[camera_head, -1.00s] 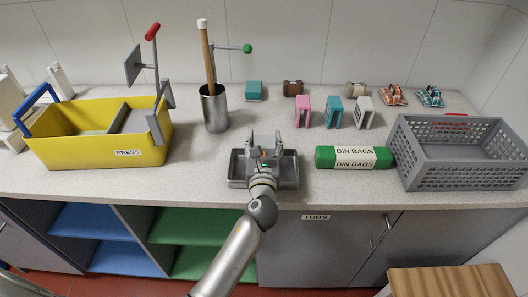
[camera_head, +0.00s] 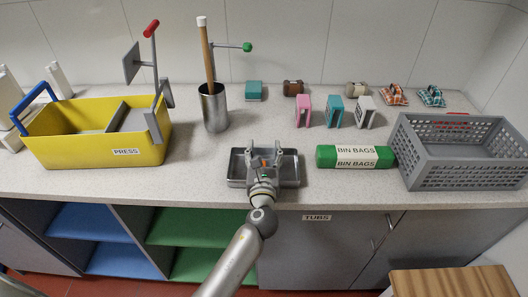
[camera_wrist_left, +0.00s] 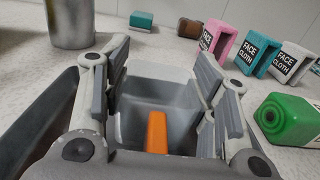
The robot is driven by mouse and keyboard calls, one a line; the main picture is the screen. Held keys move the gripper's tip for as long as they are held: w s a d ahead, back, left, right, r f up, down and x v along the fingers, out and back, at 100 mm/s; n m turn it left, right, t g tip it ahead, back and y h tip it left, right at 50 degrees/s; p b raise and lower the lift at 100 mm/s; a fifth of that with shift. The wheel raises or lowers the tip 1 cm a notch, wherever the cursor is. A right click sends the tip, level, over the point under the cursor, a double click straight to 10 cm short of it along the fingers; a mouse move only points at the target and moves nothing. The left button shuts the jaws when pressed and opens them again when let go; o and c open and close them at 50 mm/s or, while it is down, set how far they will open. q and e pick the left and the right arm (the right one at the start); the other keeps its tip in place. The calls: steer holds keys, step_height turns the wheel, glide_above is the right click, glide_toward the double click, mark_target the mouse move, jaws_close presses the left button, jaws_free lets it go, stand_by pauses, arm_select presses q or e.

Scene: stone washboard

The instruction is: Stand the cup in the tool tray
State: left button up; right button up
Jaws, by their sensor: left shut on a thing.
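A low grey metal tray (camera_head: 293,177) sits at the counter's front edge. My left gripper (camera_head: 265,152) is over it, with its fingers spread wide around something. In the left wrist view, a pale grey hollow shape and an orange piece (camera_wrist_left: 156,131) show between the fingers (camera_wrist_left: 160,90). I cannot tell the full shape of the held thing, or whether it touches the tray. A metal cup (camera_head: 213,111) stands upright farther back to the left, with a wooden-handled tool in it. It also shows in the left wrist view (camera_wrist_left: 70,22). My right gripper is out of view.
A yellow tub (camera_head: 60,150) marked PRESS stands at the left. A green bin-bag roll (camera_head: 326,157) lies right of the tray, beside a grey basket (camera_head: 440,177). The counter between tub and tray is clear.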

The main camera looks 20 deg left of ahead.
arm_select(q)
steer(key=o, duration=1)
steer(key=shift+f, duration=0.2)
steer(key=shift+r, duration=0.2)
steer(key=shift+r+p, duration=0.4)
steer(key=shift+p, duration=0.1)
steer(key=b+v, duration=0.1)
steer(key=v, duration=0.9)
steer(key=shift+s+d+b, duration=0.1)
steer(key=shift+s+b, duration=0.25)
steer(key=shift+b, duration=0.05)
steer(key=shift+s+d+r, duration=0.15)
steer(key=shift+s+r, duration=0.05)
steer(key=shift+s, duration=0.45)
